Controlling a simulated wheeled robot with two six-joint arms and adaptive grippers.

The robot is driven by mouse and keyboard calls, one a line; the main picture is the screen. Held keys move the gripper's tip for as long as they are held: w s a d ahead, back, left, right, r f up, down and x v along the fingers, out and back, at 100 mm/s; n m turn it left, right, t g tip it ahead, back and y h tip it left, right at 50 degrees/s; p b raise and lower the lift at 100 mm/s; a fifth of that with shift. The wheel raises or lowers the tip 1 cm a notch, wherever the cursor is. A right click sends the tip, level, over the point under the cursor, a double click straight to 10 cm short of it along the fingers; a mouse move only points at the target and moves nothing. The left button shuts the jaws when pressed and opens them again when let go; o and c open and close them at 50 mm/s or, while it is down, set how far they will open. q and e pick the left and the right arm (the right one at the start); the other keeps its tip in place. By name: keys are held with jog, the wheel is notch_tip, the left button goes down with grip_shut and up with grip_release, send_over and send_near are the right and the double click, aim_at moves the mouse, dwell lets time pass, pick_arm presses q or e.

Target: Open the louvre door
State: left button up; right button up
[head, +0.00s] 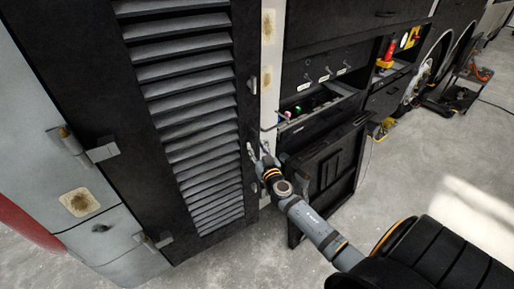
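The louvre door (165,110) is a tall black panel with many grey slats, on the left of the head view. It sits in line with the coach side and looks shut. Hinges (90,150) show along its left edge. My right gripper (257,150) is at the door's right edge, by a small handle or latch there. The fingers are small and partly overlap the latch, so I cannot tell whether they touch or grip it. My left gripper is out of the picture.
Right of the door, a black flap (332,170) hangs open below a compartment with small levers (325,76). Grey floor (420,165) is clear in front. A wheel (430,65) stands farther back.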

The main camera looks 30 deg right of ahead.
grip_shut()
jog(key=shift+s, duration=0.1)
dwell(0.5)
